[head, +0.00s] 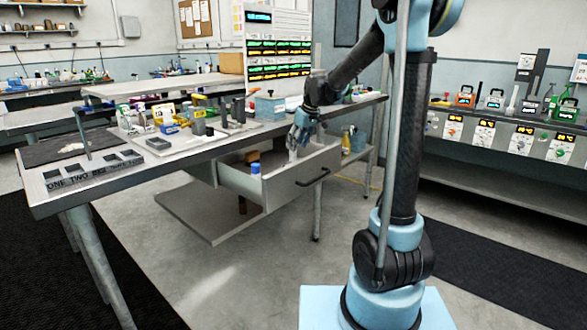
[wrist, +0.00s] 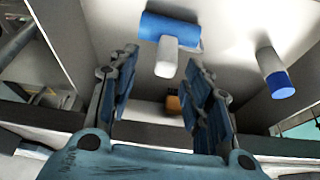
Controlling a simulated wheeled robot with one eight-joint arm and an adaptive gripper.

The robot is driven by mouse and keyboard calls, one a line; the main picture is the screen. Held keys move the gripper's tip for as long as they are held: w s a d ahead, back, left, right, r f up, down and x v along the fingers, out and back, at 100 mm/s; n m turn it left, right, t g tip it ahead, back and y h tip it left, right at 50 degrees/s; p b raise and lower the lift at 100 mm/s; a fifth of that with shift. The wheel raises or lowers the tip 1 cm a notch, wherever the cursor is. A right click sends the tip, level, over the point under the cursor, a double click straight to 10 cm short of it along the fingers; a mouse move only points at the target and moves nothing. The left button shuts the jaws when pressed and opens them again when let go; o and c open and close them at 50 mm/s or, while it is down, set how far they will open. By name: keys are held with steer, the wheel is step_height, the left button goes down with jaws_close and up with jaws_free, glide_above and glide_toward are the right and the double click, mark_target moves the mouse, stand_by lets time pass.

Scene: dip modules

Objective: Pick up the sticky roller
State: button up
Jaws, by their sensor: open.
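The sticky roller (wrist: 171,31) seems to be the T-shaped thing in the open drawer, with a blue roll and a stubby white handle (wrist: 167,58). It shows ahead of my fingers in the wrist view. In the head view only a small white part (head: 292,155) shows under my gripper, probably its handle. My gripper (head: 298,136) is over the drawer (head: 289,190), pointing down. In the wrist view my gripper (wrist: 162,62) is open, its two fingers apart on either side of the handle, with nothing held. I cannot tell the depth gap.
A white cylinder with a blue end (wrist: 276,75) stands in the drawer, right in the wrist view; it looks like the blue-topped thing (head: 255,168) in the head view. A brown block (wrist: 173,104) is also in the drawer. Drawer walls surround my gripper. The workbench (head: 190,150) is cluttered.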

mark_target(293, 155)
steer(key=shift+s+x, duration=0.2)
steer(key=shift+x, duration=1.45)
steer(key=shift+s+x, duration=0.25)
steer(key=shift+x, duration=1.35)
steer(key=shift+f, duration=0.1)
jaws_close()
